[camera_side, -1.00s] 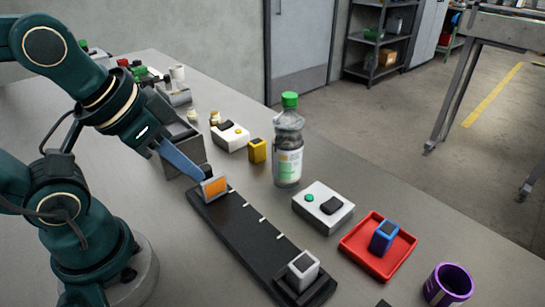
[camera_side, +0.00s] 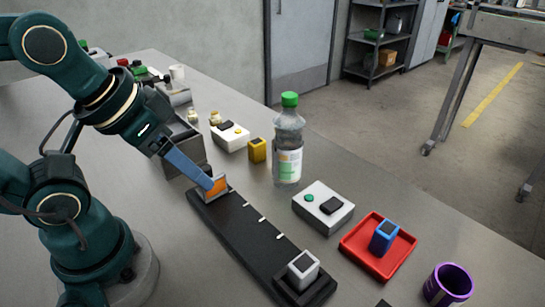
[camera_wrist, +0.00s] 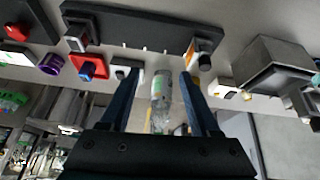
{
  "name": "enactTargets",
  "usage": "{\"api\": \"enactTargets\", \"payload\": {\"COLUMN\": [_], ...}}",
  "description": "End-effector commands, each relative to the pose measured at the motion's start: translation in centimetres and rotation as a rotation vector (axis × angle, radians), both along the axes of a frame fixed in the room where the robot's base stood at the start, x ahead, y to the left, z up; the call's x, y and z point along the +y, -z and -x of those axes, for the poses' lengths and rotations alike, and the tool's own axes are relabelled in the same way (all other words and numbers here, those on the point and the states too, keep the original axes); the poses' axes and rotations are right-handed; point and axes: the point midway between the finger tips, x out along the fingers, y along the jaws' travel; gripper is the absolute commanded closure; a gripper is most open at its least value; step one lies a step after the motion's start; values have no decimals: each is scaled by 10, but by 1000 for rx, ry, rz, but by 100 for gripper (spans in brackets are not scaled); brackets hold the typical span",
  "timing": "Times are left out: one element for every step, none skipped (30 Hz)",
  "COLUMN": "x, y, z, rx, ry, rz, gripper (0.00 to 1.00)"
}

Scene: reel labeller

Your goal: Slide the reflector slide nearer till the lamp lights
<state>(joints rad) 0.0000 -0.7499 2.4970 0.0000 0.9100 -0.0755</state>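The reflector slide (camera_side: 218,190), with an orange face, stands at the far left end of a black rail (camera_side: 240,229) with white marks. In the wrist view the slide (camera_wrist: 205,47) is at upper right. A grey block with a dark top (camera_side: 303,267) stands at the rail's near end. My gripper (camera_side: 208,181) is low at the slide, a finger overlapping its orange face; I cannot tell if it touches. In the wrist view my gripper's fingers (camera_wrist: 161,71) are spread apart with nothing held. A white box with a green spot (camera_side: 322,206) stands beside the rail; I cannot tell whether it is lit.
A bottle with a green cap (camera_side: 288,150) stands behind the rail. A red tray (camera_side: 351,243) holds a blue block (camera_side: 384,236). The rail between slide and grey block looks clear.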

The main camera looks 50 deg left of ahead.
Motion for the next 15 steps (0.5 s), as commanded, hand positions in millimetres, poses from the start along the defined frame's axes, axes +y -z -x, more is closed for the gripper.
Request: {"api": "enactTargets", "payload": {"x": [0, 0, 1, 2, 4, 6, 9, 12, 15, 19, 22, 27, 32, 37, 44], "y": [-3, -5, -8, -10, -11, -13, -14, -14, -14, -14, -14, -12, -11, -9, -6], "z": [-1, -2, -4, -7, -9, -14, -17, -20, -25, -28, -32, -37, -41, -45, -50], "rx": [-4, -4, 2, 13, 26, 45, 61, 77, 97, 114, 131, 153, 174, 192, 218], "ry": [-42, -74, -126, -174, -228, -305, -362, -416, -489, -546, -603, -681, -743, -804, -886], "rz": [22, 39, 64, 85, 105, 134, 152, 169, 191, 206, 221, 240, 253, 266, 281], "gripper": [38, 38, 38, 38, 38, 38, 38, 38, 38, 38, 38, 38, 38, 38, 38]}}
